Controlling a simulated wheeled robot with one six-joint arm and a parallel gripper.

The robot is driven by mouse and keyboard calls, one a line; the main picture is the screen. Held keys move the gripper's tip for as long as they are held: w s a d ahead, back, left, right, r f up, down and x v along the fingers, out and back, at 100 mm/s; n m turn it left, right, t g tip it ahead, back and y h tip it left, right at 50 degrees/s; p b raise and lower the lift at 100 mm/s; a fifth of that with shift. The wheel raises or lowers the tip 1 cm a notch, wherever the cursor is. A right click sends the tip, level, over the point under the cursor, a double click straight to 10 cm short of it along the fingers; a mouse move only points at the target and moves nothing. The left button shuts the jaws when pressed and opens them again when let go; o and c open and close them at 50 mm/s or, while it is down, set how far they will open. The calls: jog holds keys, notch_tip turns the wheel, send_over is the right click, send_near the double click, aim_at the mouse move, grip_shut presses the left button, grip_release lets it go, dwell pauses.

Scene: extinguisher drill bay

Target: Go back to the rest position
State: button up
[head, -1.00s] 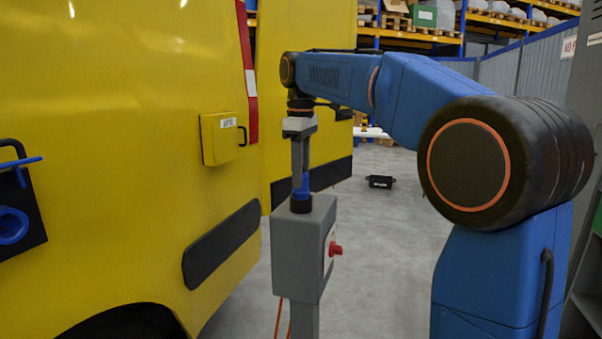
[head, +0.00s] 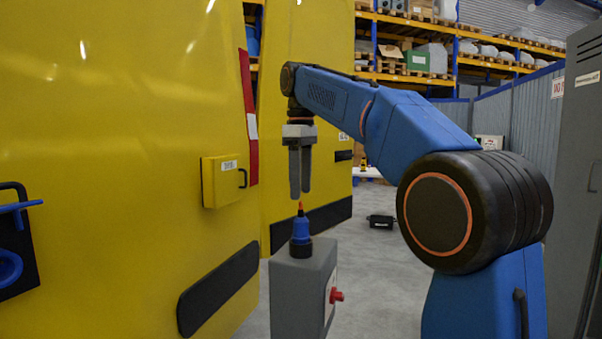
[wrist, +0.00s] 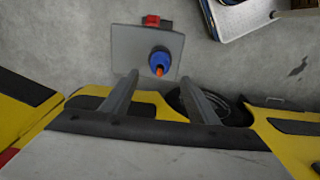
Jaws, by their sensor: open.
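My gripper (head: 300,192) points straight down above the grey pedestal box (head: 290,295). Its two fingers are apart and nothing is between them. Just below the fingertips, a blue plug-like piece with an orange tip (head: 301,230) stands upright in a black collar on top of the box. In the wrist view, the blue piece (wrist: 160,62) shows beyond the open fingers (wrist: 157,92), on the grey box top (wrist: 128,50). A red knob (head: 337,295) sits on the box's right face.
A yellow vehicle (head: 120,130) with a small yellow box (head: 222,181) stands close on the left. A blue handle (head: 20,207) is at the far left edge. A grey cabinet (head: 590,150) stands at right. Shelving is behind. Some grey floor (head: 375,275) is clear.

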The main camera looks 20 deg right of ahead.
jog(key=s+d+f+m+t, duration=0.1)
jog(key=s+d+f+m, duration=0.15)
jog(key=s+f, duration=0.5)
jog(key=s+d+f+m+t, duration=0.2)
jog(key=s+f+m, duration=0.15)
jog(key=s, duration=0.65)
jog(key=s+d+f+m+t, duration=0.1)
jog(key=s+f+m, duration=0.1)
jog(key=s+f, duration=0.6)
jog(key=s+d+f+m, duration=0.1)
jog(key=s+f, duration=0.7)
jog(key=f, duration=0.8)
jog(key=shift+d+m+t, duration=0.25)
jog(key=shift+m+t, duration=0.15)
jog(key=shift+m, duration=0.5)
